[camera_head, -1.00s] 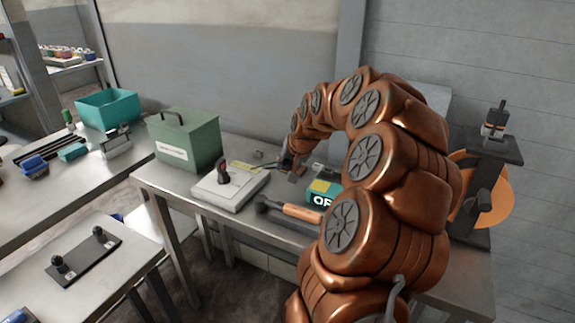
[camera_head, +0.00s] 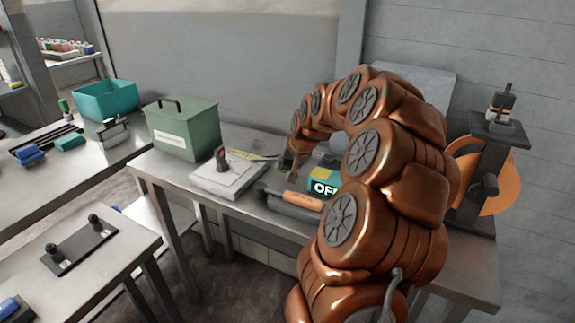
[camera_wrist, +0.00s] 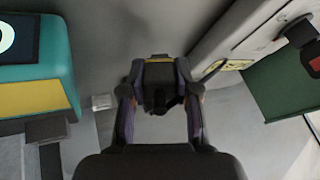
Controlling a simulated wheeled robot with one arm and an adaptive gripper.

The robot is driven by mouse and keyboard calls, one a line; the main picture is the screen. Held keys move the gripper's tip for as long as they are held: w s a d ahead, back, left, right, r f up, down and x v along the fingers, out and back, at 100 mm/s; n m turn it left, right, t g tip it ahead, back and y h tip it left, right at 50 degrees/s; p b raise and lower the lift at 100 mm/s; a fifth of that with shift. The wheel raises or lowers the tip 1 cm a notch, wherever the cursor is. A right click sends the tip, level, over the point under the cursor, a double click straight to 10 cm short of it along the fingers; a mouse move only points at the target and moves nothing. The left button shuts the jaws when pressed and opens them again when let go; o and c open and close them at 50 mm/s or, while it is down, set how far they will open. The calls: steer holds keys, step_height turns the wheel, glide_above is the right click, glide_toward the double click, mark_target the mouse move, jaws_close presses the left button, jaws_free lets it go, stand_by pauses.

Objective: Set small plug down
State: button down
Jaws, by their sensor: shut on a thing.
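My gripper (camera_wrist: 160,75) points down over the metal table in the wrist view. Its fingers are shut on a small dark piece, the small plug (camera_wrist: 160,98), which shows between them. In the head view my gripper (camera_head: 291,163) is behind the green and yellow OFF box and right of the white switch board, and the plug cannot be made out there. Whether the plug touches the table cannot be told.
The OFF box (camera_head: 325,181) is close by my gripper. The white board (camera_head: 226,180) with a dark knob and the green case (camera_head: 183,132) stand left. A hammer (camera_head: 300,200) lies in front. A small pale block (camera_wrist: 102,102) is near the fingers.

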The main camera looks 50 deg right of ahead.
steer(key=c, duration=0.8)
jaws_free()
steer(key=shift+o, duration=0.2)
steer(key=v, duration=1.2)
steer(key=shift+r, duration=0.1)
